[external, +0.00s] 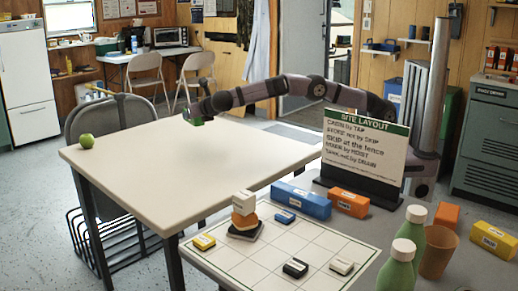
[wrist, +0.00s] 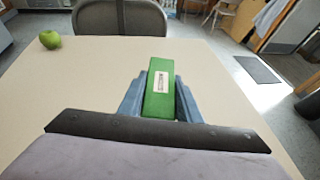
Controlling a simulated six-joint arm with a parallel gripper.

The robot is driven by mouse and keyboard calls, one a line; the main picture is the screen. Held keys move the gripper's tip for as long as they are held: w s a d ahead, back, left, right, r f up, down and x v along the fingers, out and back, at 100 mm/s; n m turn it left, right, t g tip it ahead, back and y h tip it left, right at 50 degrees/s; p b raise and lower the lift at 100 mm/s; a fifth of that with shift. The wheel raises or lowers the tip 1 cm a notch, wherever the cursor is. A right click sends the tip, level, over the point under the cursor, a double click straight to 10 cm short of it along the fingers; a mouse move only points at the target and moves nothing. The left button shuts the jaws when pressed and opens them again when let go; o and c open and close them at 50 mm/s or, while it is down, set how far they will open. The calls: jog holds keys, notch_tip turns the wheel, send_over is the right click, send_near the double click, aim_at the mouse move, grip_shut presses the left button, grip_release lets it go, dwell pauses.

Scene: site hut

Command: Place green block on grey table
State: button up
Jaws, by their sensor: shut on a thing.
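The green block (wrist: 158,88) is held between the two blue-grey fingers of my gripper (wrist: 159,98) in the wrist view. It carries a white label on its upper face. In the external view my gripper (external: 193,112) is at the far edge of the pale table (external: 190,170), and the green block (external: 195,121) shows small below it. The table top also fills much of the wrist view (wrist: 80,105). I cannot tell whether the block touches the table top or hangs just above it.
A green apple (external: 86,140) sits at the table's left corner. A dark chair (external: 112,115) stands behind it. In the foreground are a gridded board (external: 280,245) with several small blocks, a site layout sign (external: 365,145), green bottles (external: 399,265) and a brown cup (external: 438,250). The table's middle is clear.

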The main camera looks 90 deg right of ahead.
jog(key=shift+s+a+r+p, duration=0.2)
jog(key=shift+a+r+p, duration=0.25)
jog(key=shift+p, duration=0.35)
jog(key=s+a+r+p, duration=0.4)
jog(key=s+a+p, duration=0.5)
jog(key=s+p, duration=0.75)
jog(key=s+d+r+p, duration=0.1)
jog(key=s+r+p, duration=0.4)
jog(key=s+p, duration=0.3)
jog(key=s+d+r+n+t+p, duration=0.1)
jog(key=s+d+r+p, duration=0.1)
jog(key=s+r+p, duration=0.4)
jog(key=s+p, duration=0.2)
jog(key=p, duration=0.3)
jog(key=shift+s+r+t+y, duration=0.2)
jog(key=shift+r+t+y, duration=0.1)
jog(key=shift+y, duration=0.1)
